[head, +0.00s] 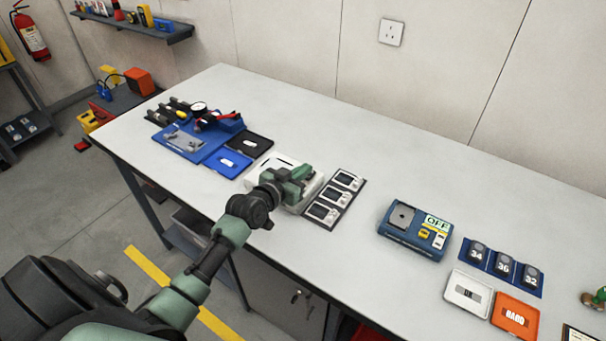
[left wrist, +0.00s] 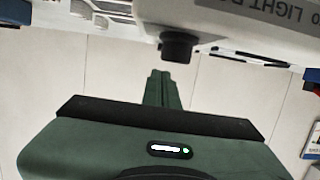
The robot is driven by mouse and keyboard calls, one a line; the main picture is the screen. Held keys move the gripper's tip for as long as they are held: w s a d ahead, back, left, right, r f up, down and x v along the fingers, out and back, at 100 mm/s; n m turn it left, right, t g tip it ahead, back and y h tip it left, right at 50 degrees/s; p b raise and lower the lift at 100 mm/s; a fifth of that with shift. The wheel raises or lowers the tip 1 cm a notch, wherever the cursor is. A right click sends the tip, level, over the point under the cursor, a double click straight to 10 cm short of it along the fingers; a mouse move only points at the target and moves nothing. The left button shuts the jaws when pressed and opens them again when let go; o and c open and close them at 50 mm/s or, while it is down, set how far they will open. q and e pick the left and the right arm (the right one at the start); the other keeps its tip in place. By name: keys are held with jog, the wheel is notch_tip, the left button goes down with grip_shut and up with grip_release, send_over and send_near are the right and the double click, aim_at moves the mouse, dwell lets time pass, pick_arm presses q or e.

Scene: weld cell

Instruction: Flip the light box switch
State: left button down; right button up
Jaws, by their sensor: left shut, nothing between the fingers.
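The white light box (head: 263,166) sits on the bench, left of centre in the head view, partly hidden behind my left gripper (head: 301,178). In the left wrist view the light box (left wrist: 240,22) fills the top right, with part of its "LIGHT BO" label showing upside down. A dark round switch or knob (left wrist: 177,47) sticks out from it. My left gripper (left wrist: 162,78) is shut and empty, its fingertips pointing at the dark knob and close to it. I cannot tell whether they touch. My right gripper is in neither view.
A dark panel with several display modules (head: 336,199) lies just right of the light box. Blue trays (head: 227,163) and a black tray (head: 252,144) lie behind left. A blue device marked OFF (head: 415,231) stands further right. The bench (head: 330,125) is clear behind.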

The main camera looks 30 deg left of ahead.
pick_arm(q)
jog(key=shift+s+f, duration=0.1)
jog(key=shift+f, duration=0.9)
jog(key=shift+f, duration=0.1)
